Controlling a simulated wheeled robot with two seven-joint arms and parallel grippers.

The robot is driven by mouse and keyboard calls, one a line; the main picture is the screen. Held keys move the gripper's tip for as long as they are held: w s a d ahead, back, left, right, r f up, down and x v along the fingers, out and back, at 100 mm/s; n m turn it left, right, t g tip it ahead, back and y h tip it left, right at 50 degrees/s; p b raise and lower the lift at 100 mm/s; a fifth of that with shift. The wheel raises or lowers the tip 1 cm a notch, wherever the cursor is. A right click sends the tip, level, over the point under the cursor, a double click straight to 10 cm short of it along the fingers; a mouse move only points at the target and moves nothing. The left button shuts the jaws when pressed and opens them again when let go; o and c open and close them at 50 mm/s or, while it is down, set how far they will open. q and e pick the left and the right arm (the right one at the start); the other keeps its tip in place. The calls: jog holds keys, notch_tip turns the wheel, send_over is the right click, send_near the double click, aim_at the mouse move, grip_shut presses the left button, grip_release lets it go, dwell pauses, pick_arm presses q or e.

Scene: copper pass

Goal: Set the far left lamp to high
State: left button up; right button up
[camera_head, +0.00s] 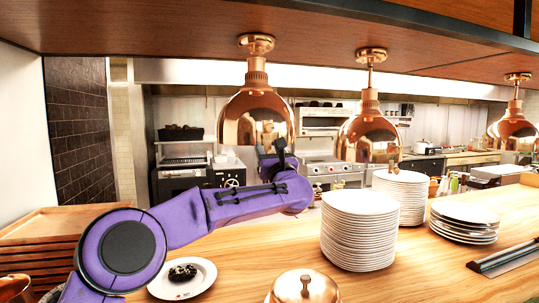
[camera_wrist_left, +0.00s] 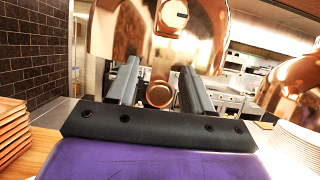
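The far left lamp (camera_head: 256,112) is a shiny copper dome hanging from the wooden overhead shelf. In the left wrist view the lamp (camera_wrist_left: 112,35) fills the top, with a copper fitting bearing a dark mark (camera_wrist_left: 174,16) on it. A round copper knob (camera_wrist_left: 159,94) shows lower down, between my fingers. My left gripper (camera_head: 277,150) is raised at the lamp's lower rim. In the left wrist view its two dark fingers (camera_wrist_left: 158,80) stand apart on either side of the knob. I cannot tell whether they touch it. My right gripper is not in view.
Two more copper lamps, middle (camera_head: 368,135) and right (camera_head: 512,130), hang alongside. Below are tall plate stacks (camera_head: 358,235), a lower stack (camera_head: 465,220), a plate with dark food (camera_head: 205,275) and a copper cloche (camera_head: 304,290). Wooden trays (camera_head: 45,235) are stacked at left.

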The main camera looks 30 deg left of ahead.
pick_arm(q)
jog(key=shift+d+f, duration=0.1)
jog(key=shift+f, duration=0.05)
jog(key=shift+s+d+f+b, duration=0.15)
jog(key=shift+d+f+b, duration=0.1)
jog(key=shift+b, duration=0.15)
jog(key=b+v, duration=0.5)
jog(key=v, duration=0.4)
jog(key=shift+s+d+b, duration=0.2)
jog(key=shift+s+b, duration=0.1)
jog(key=shift+b, duration=0.05)
